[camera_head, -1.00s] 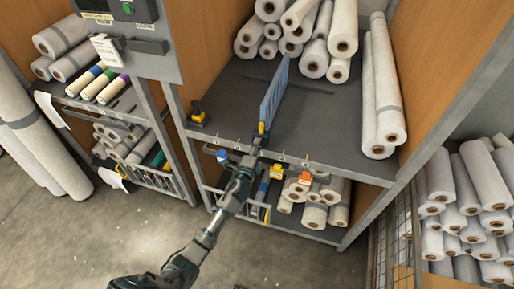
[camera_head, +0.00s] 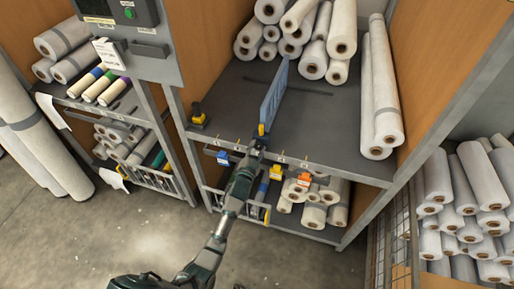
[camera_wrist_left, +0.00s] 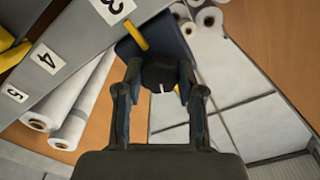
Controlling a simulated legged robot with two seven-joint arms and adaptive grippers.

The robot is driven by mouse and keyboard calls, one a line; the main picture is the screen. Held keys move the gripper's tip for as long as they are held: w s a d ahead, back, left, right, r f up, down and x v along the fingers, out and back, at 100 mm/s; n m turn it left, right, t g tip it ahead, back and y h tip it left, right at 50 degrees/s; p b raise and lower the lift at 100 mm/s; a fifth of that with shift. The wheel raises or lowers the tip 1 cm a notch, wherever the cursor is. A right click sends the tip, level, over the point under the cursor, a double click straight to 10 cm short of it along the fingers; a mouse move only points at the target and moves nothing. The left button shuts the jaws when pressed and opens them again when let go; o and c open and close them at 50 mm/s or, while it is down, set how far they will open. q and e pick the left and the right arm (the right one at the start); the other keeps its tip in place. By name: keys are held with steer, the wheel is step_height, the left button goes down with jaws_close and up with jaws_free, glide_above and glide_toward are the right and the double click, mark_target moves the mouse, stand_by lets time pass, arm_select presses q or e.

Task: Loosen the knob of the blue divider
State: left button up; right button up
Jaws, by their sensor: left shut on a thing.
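The blue divider (camera_head: 273,100) stands upright on the dark shelf, with a yellow part (camera_head: 261,129) at its front end by the shelf edge. My left gripper (camera_head: 258,143) is at the shelf's front edge, just below that yellow part. In the left wrist view, the dark round knob (camera_wrist_left: 160,74) with a small white mark sits between the fingers of my left gripper (camera_wrist_left: 158,90), which is shut on it. A yellow piece (camera_wrist_left: 136,35) shows beside the knob. The fingers hide the knob in the head view. My right gripper is not in view.
Paper rolls (camera_head: 300,35) lie at the back of the shelf, and tall rolls (camera_head: 381,95) stand at its right. Another yellow clamp with a dark knob (camera_head: 198,117) is at the left. The floor in front is clear.

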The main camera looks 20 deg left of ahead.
arm_select(q)
steer(key=shift+s+f+n+p, duration=0.1)
steer(key=shift+f+n+p, duration=0.2)
steer(key=shift+n, duration=0.75)
steer(key=shift+f+n+p, duration=0.15)
steer(key=shift+n+p, duration=0.2)
steer(key=shift+n, duration=0.7)
steer(key=o, duration=1)
steer(key=shift+o, duration=0.8)
steer(key=shift+r, duration=0.15)
steer(key=s, duration=1.1)
steer(key=shift+s+a, duration=0.2)
steer(key=shift+s, duration=0.15)
